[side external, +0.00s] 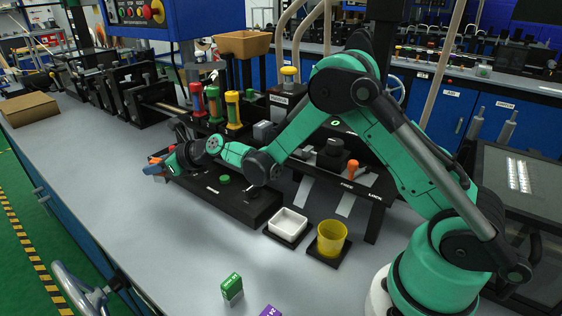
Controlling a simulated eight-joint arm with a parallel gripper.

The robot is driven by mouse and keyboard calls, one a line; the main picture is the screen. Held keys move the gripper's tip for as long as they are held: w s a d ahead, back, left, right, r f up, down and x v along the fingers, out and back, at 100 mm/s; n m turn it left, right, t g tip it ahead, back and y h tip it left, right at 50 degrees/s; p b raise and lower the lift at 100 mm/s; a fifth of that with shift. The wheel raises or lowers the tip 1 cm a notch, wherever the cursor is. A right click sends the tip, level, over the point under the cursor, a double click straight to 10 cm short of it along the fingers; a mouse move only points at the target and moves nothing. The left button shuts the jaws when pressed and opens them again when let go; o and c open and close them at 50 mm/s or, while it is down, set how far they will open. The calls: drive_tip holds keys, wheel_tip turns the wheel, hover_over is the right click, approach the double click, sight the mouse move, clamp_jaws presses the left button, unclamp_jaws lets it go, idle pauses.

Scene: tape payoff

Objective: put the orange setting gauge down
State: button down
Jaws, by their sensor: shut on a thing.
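My gripper (164,163) is at the left end of my green arm, over the left end of the black machine base. It is shut on a small orange piece, the orange setting gauge (155,159), which shows only in part at the fingertips. A blue part (153,170) shows just below it; I cannot tell whether it belongs to the gauge or the gripper. I cannot tell whether the gauge touches the surface under it.
A black base with a green button (224,179) lies beneath my wrist. A white tray (288,223) and a yellow cup (331,238) stand in front of it. A green box (232,287) is near the front edge. The grey bench (110,185) at left is clear.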

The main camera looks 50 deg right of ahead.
drive_tip(key=shift+f, duration=2.9)
drive_tip(key=shift+f, duration=0.15)
drive_tip(key=c, duration=0.7)
unclamp_jaws()
drive_tip(key=shift+o, duration=0.2)
